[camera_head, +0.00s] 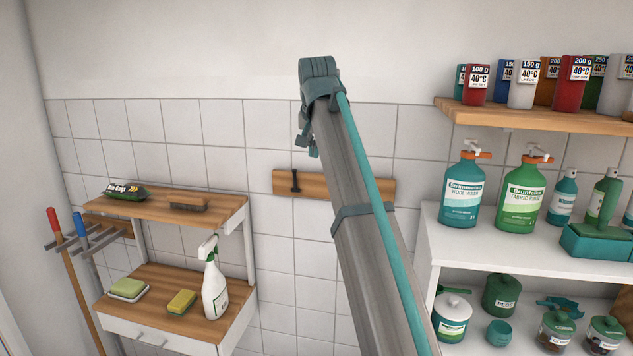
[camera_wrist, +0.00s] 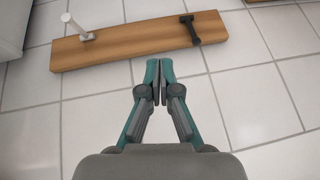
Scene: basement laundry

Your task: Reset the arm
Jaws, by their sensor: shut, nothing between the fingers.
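My gripper (camera_wrist: 159,78) shows in the wrist view with its two teal and grey fingers together and nothing between them. Its fingertips appear just below the wooden peg board (camera_wrist: 140,42) in that picture, with bare tiled wall around them. The distance to the wall is hard to judge. In the head view my arm rises through the middle and bends at the top. The gripper's fingers cannot be made out clearly there.
The peg board (camera_head: 372,187) is partly behind my arm. A wooden shelf (camera_head: 560,116) with several tins and a white shelf unit (camera_head: 432,225) with bottles and jars stand right. The upper wall is clear.

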